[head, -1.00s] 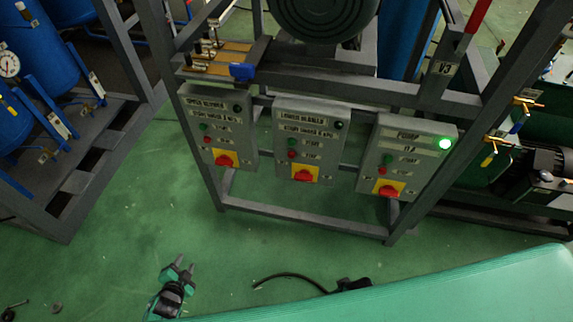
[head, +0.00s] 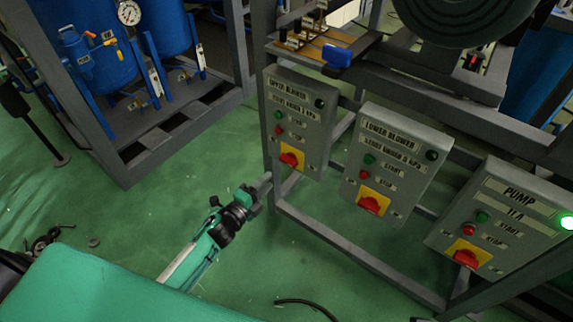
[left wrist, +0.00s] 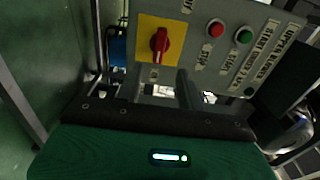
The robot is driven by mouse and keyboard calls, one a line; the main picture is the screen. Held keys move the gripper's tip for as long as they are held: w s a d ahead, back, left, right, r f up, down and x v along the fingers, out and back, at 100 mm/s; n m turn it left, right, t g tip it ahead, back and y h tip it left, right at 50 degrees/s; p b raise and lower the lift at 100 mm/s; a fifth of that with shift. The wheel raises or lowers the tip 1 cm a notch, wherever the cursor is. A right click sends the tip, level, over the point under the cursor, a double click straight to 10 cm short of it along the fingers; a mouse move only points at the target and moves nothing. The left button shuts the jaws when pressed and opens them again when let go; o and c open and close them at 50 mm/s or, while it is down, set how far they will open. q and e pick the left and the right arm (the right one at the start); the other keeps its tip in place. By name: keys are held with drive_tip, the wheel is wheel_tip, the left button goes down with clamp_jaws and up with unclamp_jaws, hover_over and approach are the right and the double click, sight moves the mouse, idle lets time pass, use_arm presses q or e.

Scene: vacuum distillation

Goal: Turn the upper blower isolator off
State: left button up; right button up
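The upper blower panel (head: 300,120) is a grey box on the frame, with a green button, a red button and a dark lamp. Its isolator is a red knob (head: 290,159) on a yellow plate low on the panel. In the left wrist view the red knob (left wrist: 160,43) is upright in the picture, beyond the gripper. My left gripper (head: 265,181) is to the left of and below the knob, apart from it. My right gripper is not in view.
The lower blower panel (head: 396,160) and the pump panel (head: 500,222), its lamp lit green, stand to the right. A grey post (head: 268,110) runs close beside the gripper.

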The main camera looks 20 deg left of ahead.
sight(286, 163)
use_arm(q)
drive_tip(key=x, duration=1)
clamp_jaws()
